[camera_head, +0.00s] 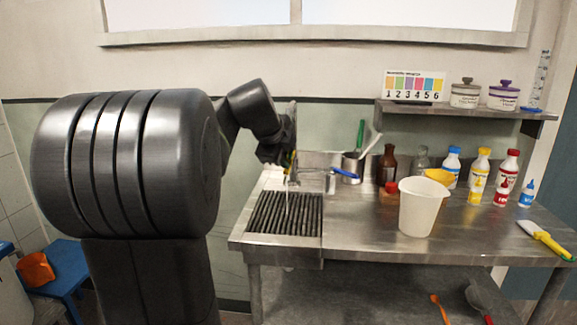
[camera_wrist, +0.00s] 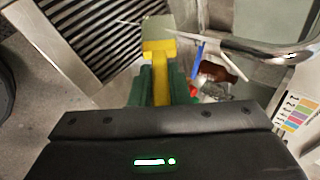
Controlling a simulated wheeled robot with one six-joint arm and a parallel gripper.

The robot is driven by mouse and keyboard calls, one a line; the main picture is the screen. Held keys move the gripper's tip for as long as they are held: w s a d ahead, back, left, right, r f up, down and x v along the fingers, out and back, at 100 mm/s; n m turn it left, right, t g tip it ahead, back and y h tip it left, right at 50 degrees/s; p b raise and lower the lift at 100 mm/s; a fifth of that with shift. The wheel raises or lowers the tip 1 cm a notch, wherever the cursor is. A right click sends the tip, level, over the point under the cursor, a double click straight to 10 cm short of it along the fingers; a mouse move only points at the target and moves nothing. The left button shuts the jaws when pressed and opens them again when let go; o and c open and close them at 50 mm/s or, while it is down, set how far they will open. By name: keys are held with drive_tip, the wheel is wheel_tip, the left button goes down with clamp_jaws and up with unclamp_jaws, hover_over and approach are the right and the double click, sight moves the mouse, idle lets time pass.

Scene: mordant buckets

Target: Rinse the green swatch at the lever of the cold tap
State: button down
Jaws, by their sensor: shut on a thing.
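My gripper (camera_wrist: 161,88) is shut on a yellow handle (camera_wrist: 160,82) with a wider yellow head. A flat, dull grey-green piece (camera_wrist: 157,24), which looks like the swatch, extends beyond this head over the sink grate. In the head view my gripper (camera_head: 288,163) is above the sink's back edge, left of the cold tap's blue lever (camera_head: 345,172). In the wrist view the blue lever (camera_wrist: 197,60) is right of the yellow head, near the chrome tap (camera_wrist: 272,50). A thin pale line below the tap may be water; I cannot be sure.
A ribbed sink grate (camera_head: 285,213) lies below my gripper. A white bucket (camera_head: 420,208) stands on the steel counter to the right. Several bottles (camera_head: 481,170) stand behind it. A metal pot (camera_head: 352,165) with utensils is behind the tap. A shelf (camera_head: 465,110) hangs above.

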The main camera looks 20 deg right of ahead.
drive_tip(key=shift+s, duration=0.1)
drive_tip(key=s, duration=0.1)
drive_tip(key=s+a+b, duration=0.1)
drive_tip(key=s+b, duration=0.1)
drive_tip(key=s, duration=0.1)
drive_tip(key=shift+a, duration=0.25)
idle(0.5)
idle(3.4)
drive_tip(key=s+a+r, duration=0.2)
drive_tip(key=s+r, duration=0.1)
drive_tip(key=s, duration=0.4)
drive_tip(key=shift+s+a, duration=0.25)
drive_tip(key=shift+s, duration=0.1)
